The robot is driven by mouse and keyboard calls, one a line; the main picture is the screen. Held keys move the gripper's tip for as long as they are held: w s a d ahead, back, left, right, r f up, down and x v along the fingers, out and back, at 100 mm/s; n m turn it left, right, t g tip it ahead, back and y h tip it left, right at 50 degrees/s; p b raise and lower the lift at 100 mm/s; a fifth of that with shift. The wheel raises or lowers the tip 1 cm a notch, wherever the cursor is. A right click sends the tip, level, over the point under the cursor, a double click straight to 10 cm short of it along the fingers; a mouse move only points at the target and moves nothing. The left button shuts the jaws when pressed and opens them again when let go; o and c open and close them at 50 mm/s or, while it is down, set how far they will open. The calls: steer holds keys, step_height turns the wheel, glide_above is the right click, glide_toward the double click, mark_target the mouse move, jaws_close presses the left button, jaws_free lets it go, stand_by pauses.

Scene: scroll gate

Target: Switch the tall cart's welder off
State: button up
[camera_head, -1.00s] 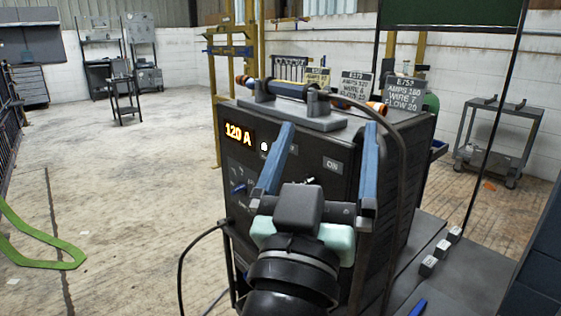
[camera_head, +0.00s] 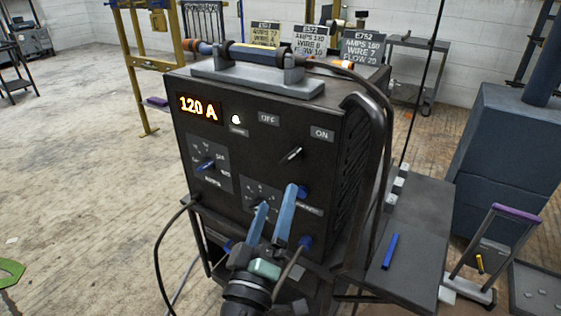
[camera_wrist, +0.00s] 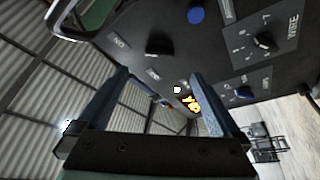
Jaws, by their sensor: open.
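The welder (camera_head: 255,172) is a black box on a cart, its display (camera_head: 198,107) lit at 120 A. A small white light (camera_head: 236,119) glows beside it. The power switch (camera_head: 291,155) is a dark lever knob below the OFF label (camera_head: 268,119) and the ON label (camera_head: 321,134); its light tip points up right toward ON. My gripper (camera_head: 277,205) is open and empty, its two blue fingers in front of the panel, lower than the switch. In the wrist view the switch (camera_wrist: 158,46) lies above the space between the open fingers (camera_wrist: 161,75). Part of the lower panel is hidden.
Black cables arch beside the welder's right side. A shelf (camera_head: 412,255) with a blue marker (camera_head: 390,251) juts out at right. A large blue block (camera_head: 500,165) stands further right. The floor at left is mostly clear.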

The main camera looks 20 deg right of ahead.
mark_target(289, 160)
steer(key=x, duration=1)
steer(key=shift+s, duration=0.1)
steer(key=shift+p, duration=0.3)
steer(key=c, duration=1.4)
